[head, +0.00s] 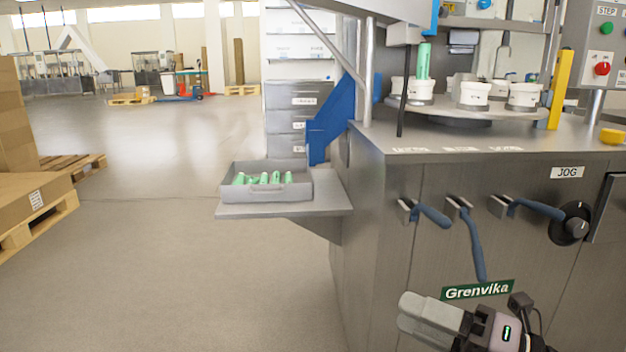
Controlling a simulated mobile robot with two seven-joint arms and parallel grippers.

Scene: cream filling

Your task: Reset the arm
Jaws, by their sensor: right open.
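My right gripper (428,316) is at the bottom right, low in front of the machine's grey cabinet (385,240). Its pale fingers point left, and it is open with nothing seen between them. It is below the blue lever handles (476,245) and beside the green Grenvika label (478,290). My left gripper is not in the head view.
A grey tray (267,194) with several green tubes (264,178) sits on a side shelf (325,205). White cups (474,94) stand on the turntable, with a green tube (423,62) above one. Pallets with boxes (30,205) stand left. The floor between is clear.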

